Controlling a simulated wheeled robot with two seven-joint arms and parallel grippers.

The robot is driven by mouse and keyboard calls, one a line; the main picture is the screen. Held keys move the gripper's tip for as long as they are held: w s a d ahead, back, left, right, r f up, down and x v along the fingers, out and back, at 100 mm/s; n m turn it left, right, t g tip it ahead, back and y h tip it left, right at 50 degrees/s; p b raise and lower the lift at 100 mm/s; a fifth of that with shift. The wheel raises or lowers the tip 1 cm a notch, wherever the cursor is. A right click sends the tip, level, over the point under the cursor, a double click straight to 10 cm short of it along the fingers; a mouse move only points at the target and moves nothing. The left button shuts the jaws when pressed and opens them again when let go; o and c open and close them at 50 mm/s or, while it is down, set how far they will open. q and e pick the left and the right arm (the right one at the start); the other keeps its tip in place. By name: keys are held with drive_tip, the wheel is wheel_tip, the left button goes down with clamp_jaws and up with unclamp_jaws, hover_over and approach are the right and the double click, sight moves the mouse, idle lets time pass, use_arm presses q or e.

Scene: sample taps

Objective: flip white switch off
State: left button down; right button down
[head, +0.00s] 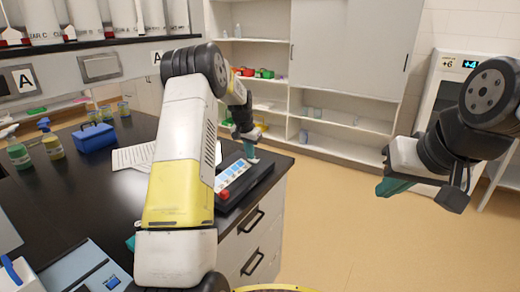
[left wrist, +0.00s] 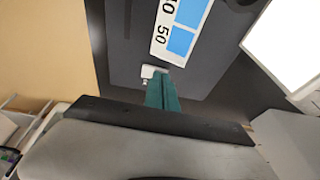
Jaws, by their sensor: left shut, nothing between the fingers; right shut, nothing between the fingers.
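The white switch (left wrist: 148,71) is a small white piece on a dark device (left wrist: 205,75), beside a panel marked 50. My left gripper (left wrist: 168,78) is shut and empty, its teal fingertips right at the switch and partly covering it; I cannot tell whether they touch. In the head view the left gripper (head: 250,150) points down at the far end of the black device (head: 262,178) near the counter's edge, with the white switch (head: 253,160) just under its tips. My right gripper (head: 392,187) is shut and empty, out over the floor.
A red switch (head: 224,195) sits at the device's near end. A blue box (head: 93,137), jars (head: 53,146) and a paper sheet (head: 134,157) lie on the black counter (head: 70,205). Shelves (head: 340,120) stand behind. The floor (head: 350,235) at right is clear.

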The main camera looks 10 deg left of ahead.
use_arm(q)
drive_tip(key=shift+a+f, duration=0.3)
drive_tip(key=shift+f, duration=0.2)
drive_tip(key=shift+d, duration=0.15)
drive_tip(key=shift+s+f, duration=0.1)
drive_tip(key=shift+s, duration=0.05)
drive_tip(key=shift+d, duration=0.2)
drive_tip(key=shift+s+d, duration=0.25)
drive_tip(key=shift+d, duration=0.45)
